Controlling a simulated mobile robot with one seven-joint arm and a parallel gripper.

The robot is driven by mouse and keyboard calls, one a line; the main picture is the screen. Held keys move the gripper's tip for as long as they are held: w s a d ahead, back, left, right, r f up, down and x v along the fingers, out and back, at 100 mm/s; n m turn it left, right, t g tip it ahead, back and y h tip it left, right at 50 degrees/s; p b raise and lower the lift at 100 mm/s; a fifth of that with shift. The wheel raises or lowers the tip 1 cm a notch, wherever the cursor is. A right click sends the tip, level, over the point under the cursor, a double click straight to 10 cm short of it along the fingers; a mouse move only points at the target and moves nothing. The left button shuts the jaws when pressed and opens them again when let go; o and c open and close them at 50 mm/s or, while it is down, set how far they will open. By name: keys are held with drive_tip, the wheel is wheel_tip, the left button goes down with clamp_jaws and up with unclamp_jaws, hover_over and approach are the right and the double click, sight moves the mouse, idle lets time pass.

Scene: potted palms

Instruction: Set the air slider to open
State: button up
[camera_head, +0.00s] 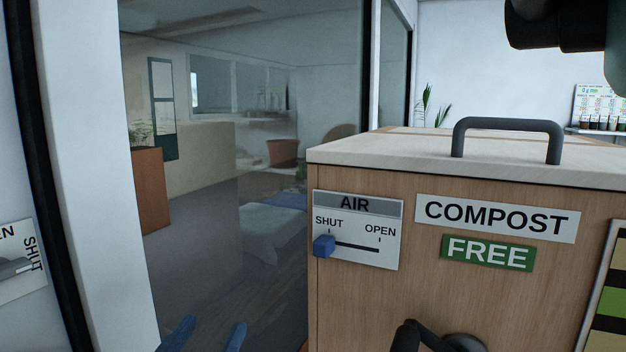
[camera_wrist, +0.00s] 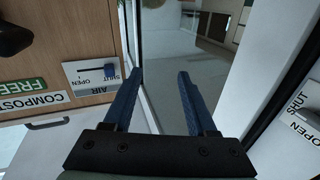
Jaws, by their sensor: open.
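The air slider panel (camera_head: 386,213) is a white plate with a grey AIR strip on the front of a wooden compost box (camera_head: 345,310). Its blue knob (camera_head: 324,246) sits at the left end of the dark slot, under SHUT. OPEN is marked at the right end. In the wrist view the panel (camera_wrist: 87,75) appears upside down, with the blue knob (camera_wrist: 110,71) near SHUT. My gripper (camera_head: 212,330) has blue fingers, open and empty, below and left of the panel in the head view. In the wrist view my gripper (camera_wrist: 160,75) is beside the panel, apart from the knob.
The box has a pale lid with a dark handle (camera_head: 508,126), a COMPOST sign (camera_head: 497,217) and a green FREE sign (camera_head: 487,252). A dark handle (camera_head: 408,338) sticks out low on its front. A glass pane (camera_head: 220,200) stands left of it. Another OPEN/SHUT plate (camera_head: 18,262) is at far left.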

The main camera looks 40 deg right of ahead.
sight(320, 250)
drive_tip(key=s+d+r+m+g+h+p, duration=0.35)
drive_tip(key=s+r+g+p, duration=0.2)
drive_tip(key=p, duration=0.25)
drive_tip(key=shift+y, duration=0.25)
drive_tip(key=p+x, duration=0.4)
drive_tip(key=x, duration=0.9)
drive_tip(key=shift+w+f, duration=0.1)
drive_tip(key=shift+w, duration=0.05)
drive_tip(key=shift+a, duration=0.1)
clamp_jaws()
drive_tip(key=shift+n, duration=0.25)
